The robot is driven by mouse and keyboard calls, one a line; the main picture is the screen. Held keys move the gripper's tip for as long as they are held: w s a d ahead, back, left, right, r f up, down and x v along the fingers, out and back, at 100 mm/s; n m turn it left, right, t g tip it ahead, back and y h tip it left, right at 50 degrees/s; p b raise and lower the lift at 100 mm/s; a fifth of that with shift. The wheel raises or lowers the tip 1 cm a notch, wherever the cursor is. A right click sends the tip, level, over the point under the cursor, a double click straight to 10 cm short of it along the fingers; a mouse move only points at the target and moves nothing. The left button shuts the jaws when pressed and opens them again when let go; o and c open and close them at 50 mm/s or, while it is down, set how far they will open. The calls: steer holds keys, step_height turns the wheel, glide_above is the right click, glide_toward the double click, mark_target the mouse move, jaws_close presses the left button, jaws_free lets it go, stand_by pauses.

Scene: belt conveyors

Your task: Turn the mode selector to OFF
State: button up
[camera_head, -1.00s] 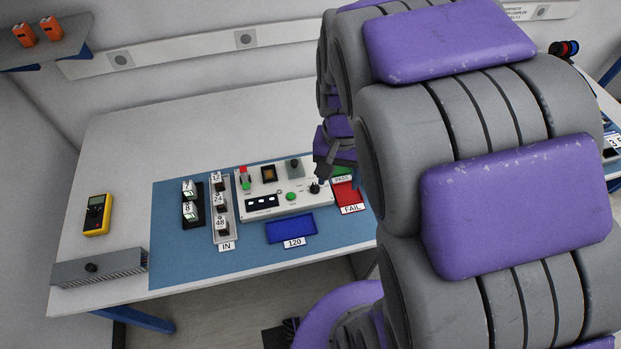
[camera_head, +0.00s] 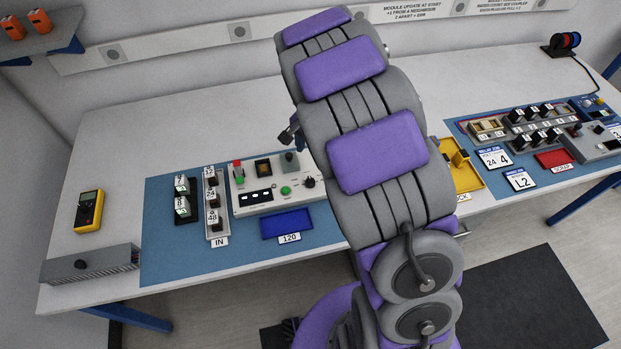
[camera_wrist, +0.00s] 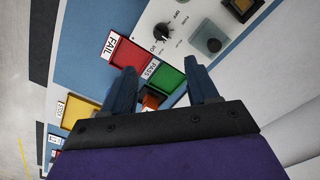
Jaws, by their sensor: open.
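The mode selector (camera_head: 309,182) looks to be the black knob at the lower right of the white control panel (camera_head: 246,206). In the wrist view the knob (camera_wrist: 163,31) sits at the top, close to an OFF label; I cannot tell its pointer setting for certain. My gripper (camera_wrist: 160,74) is open with its two fingers apart and nothing held between them. It is off the knob, and the green PASS tray (camera_wrist: 165,76) shows beyond the fingers. In the head view my gripper (camera_head: 288,132) shows only partly, above the panel's back edge, the rest hidden by my arm.
The panel also carries a green button (camera_head: 286,190) and a red-and-green switch (camera_head: 238,172). A blue tray (camera_head: 287,224) lies in front of it. The red FAIL tray (camera_wrist: 119,50) is beside the PASS tray. A yellow meter (camera_head: 88,211) stands left.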

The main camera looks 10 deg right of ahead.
mark_target(310, 179)
steer(key=f+b, duration=0.1)
steer(key=f, duration=0.3)
steer(key=f+b, duration=0.1)
steer(key=f, duration=0.7)
steer(key=shift+a+f+b, duration=0.35)
steer(key=shift+f+b, duration=0.05)
steer(key=shift+d+f, duration=0.25)
steer(key=shift+f, duration=0.4)
steer(key=shift+a, duration=0.15)
steer(key=shift+a, duration=0.1)
steer(key=c, duration=1)
